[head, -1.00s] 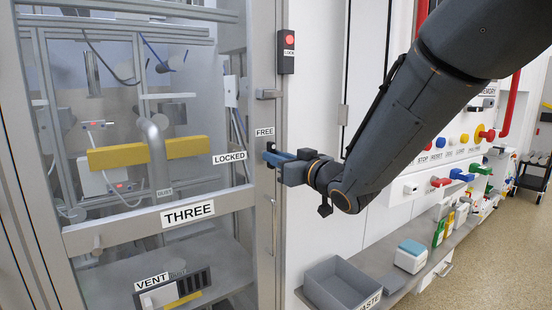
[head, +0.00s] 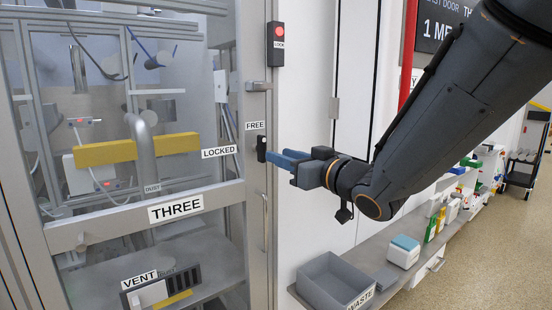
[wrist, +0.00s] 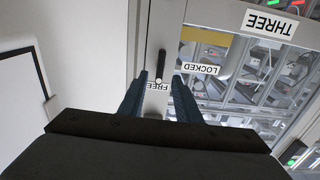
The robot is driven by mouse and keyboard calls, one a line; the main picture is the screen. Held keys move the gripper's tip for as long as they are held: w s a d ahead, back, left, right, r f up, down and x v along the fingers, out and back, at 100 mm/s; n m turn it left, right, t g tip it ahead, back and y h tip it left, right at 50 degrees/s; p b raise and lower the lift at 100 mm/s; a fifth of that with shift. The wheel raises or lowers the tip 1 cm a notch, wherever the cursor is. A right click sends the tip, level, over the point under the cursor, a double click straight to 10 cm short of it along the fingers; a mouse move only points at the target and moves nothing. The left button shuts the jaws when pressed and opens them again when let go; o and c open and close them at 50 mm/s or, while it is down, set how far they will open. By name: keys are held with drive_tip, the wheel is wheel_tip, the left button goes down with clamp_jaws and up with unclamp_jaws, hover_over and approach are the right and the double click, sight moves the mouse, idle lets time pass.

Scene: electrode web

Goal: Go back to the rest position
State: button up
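My gripper (head: 282,158) is in front of the door frame of station THREE, its blue fingers pointing left at a black latch handle (head: 261,148). In the wrist view the two fingers (wrist: 159,75) are apart with nothing between them. The latch handle (wrist: 162,64) shows just beyond the fingertips, upright, with one end at the FREE label (wrist: 157,87). The LOCKED label (head: 219,152) is to the left of the latch. In the head view a small gap seems to separate the fingertips from the latch.
The glass door labelled THREE (head: 176,208) looks closed, with a red lamp on the LOCK box (head: 278,30) above. A vertical door handle (head: 265,222) is below the latch. A grey WASTE bin (head: 333,283) stands on a shelf below my arm. Open floor is at the right.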

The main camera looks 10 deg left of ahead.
drive_tip(key=shift+s+d, duration=0.2)
drive_tip(key=s+d+f+m+g+h, duration=0.15)
drive_tip(key=d+f+m+h, duration=0.8)
drive_tip(key=d+f, duration=1.2)
drive_tip(key=s+d+f+g+h, duration=0.2)
drive_tip(key=s+d+f+g, duration=0.2)
drive_tip(key=s, duration=0.5)
drive_tip(key=s+d+f+g+h, duration=0.2)
drive_tip(key=s+d+g, duration=0.3)
drive_tip(key=s, duration=0.4)
drive_tip(key=shift+s+d+f, duration=0.25)
drive_tip(key=shift+d+f, duration=0.3)
drive_tip(key=shift+f, duration=0.3)
